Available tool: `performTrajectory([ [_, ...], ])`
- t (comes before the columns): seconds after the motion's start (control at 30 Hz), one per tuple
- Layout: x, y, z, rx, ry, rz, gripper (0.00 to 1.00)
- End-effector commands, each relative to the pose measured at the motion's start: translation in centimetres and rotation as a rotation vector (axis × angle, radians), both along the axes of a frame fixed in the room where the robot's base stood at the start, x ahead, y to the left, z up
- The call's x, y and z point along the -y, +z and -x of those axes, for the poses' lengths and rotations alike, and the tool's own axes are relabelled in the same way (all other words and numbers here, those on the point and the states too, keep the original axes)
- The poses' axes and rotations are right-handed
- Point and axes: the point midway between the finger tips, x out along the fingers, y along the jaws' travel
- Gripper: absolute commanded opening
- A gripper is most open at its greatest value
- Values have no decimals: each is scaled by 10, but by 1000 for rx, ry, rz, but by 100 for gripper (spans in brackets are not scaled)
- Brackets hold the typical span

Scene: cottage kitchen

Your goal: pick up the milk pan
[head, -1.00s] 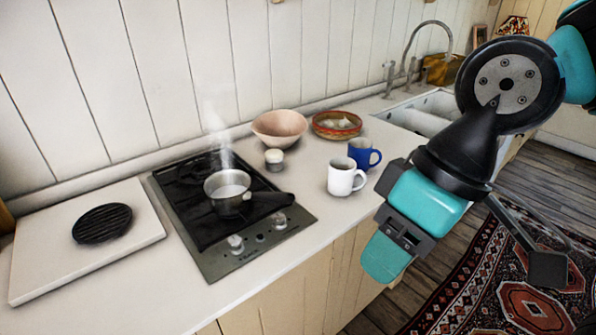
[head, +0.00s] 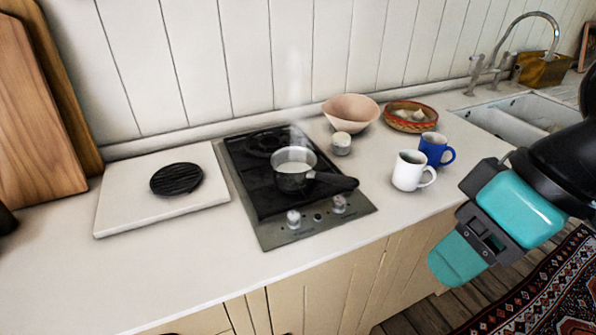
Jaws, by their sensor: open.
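The milk pan (head: 292,180) is a small metal pan with pale milk in it. It stands on the dark hob (head: 264,233) and steam rises above it. Its dark handle (head: 336,186) points right, towards the white mug. My gripper (head: 445,262) is at the right of the head view, in front of the counter edge, well apart from the pan. It is open and holds nothing that I can see; part of it is hidden by its own housing.
A white mug (head: 409,172) and a blue mug (head: 434,149) stand right of the hob. Behind are a small pale jar (head: 341,144), a pink bowl (head: 351,112) and a patterned bowl (head: 409,117). A white board with a black trivet (head: 176,179) lies left. The front left counter is clear.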

Motion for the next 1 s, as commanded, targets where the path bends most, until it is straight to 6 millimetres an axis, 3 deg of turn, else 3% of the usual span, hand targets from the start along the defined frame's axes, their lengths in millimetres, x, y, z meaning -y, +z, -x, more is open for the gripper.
performTrajectory([
  [0.17,-7,-37,-21,38,-132,-80,52],
  [0.3,-16,-84,-61,100,-376,-246,52],
  [0.53,-13,-138,-133,178,-804,-603,52],
  [0.7,4,-158,-170,209,-1036,-852,52],
  [0.9,18,-159,-189,222,-1158,-1011,52],
  [1.0,16,-158,-196,221,-1170,-1032,52],
])
